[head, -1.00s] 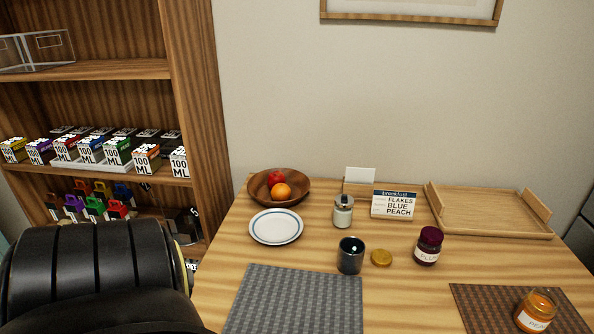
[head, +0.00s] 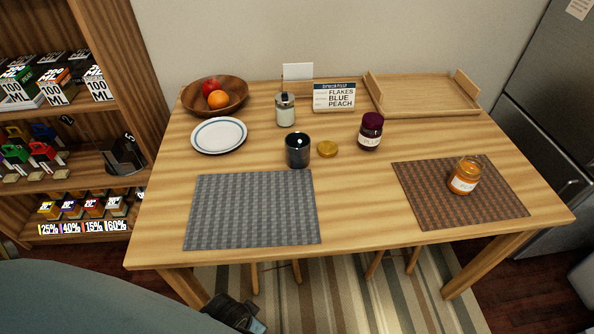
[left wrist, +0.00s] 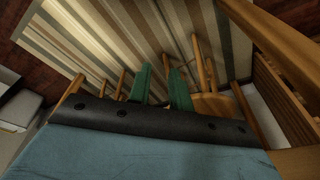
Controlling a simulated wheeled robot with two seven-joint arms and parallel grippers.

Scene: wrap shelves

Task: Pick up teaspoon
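I cannot make out a teaspoon in either view. The dark cup (head: 298,150) stands upright on the wooden table, and its inside is too dark to read. My left gripper (left wrist: 162,72) shows in the left wrist view with its two green fingers apart and nothing between them. It is below table height, over the striped rug and near wooden chair legs. A dark part of my left arm shows at the bottom of the head view. My right gripper is in neither view.
On the table (head: 350,205) are a grey mat (head: 252,208), a brown mat (head: 425,205), a peach jar (head: 464,177), a plum jar (head: 370,132), a gold lid (head: 327,149), a plate (head: 218,135), a fruit bowl (head: 238,100), a glass dispenser (head: 285,110) and a tray (head: 420,92). Shelves (head: 130,70) stand left.

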